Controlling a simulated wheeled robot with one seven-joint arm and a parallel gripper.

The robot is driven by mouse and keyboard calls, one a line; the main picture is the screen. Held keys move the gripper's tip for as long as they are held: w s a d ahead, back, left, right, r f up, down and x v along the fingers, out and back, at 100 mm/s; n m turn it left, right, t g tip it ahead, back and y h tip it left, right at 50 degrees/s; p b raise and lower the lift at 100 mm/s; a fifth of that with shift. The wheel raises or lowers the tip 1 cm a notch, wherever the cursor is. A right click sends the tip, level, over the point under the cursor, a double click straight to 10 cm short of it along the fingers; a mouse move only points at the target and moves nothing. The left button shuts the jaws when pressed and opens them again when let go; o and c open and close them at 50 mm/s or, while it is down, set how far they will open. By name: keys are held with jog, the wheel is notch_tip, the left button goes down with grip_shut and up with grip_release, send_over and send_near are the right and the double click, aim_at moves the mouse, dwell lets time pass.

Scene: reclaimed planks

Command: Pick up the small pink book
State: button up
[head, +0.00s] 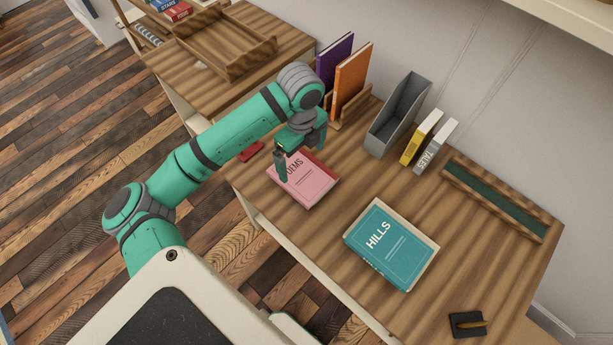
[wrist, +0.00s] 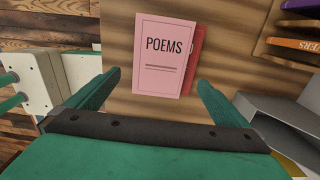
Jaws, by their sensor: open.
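The small pink book (head: 308,183) lies flat on the wooden desk near its front edge, with "POEMS" on its cover. My arm hides part of its upper left in the head view. In the wrist view the pink book (wrist: 160,72) shows whole, just beyond and between the fingertips. My gripper (head: 284,160) hangs over the book in the head view, pointing down. In the wrist view my gripper (wrist: 158,85) is open, with nothing between its fingers. I cannot tell the exact height above the cover.
A red item (wrist: 194,55) lies right beside the pink book. A teal "HILLS" book (head: 391,244) lies to the right. Behind stand a grey file holder (head: 397,115), yellow (head: 421,138) and grey (head: 437,146) books, and an orange book (head: 351,82). Bare desk lies between the books.

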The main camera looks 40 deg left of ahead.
aim_at(298, 176)
jog(key=f, duration=0.3)
jog(key=shift+s+a+f, duration=0.15)
jog(key=shift+s+f, duration=0.05)
jog(key=shift+f, duration=0.15)
jog(key=shift+s+a+f, duration=0.25)
jog(key=shift+a+f, duration=0.05)
jog(key=f, duration=0.4)
jog(key=shift+w+f, duration=0.35)
jog(key=shift+w+d+f, duration=0.1)
jog(key=shift+w+f, duration=0.1)
jog(key=shift+d, duration=0.2)
jog(key=c, duration=0.9)
jog(key=shift+s+a, duration=0.4)
jog(key=shift+a, duration=0.1)
jog(key=shift+c, duration=0.4)
jog(key=shift+r, duration=0.15)
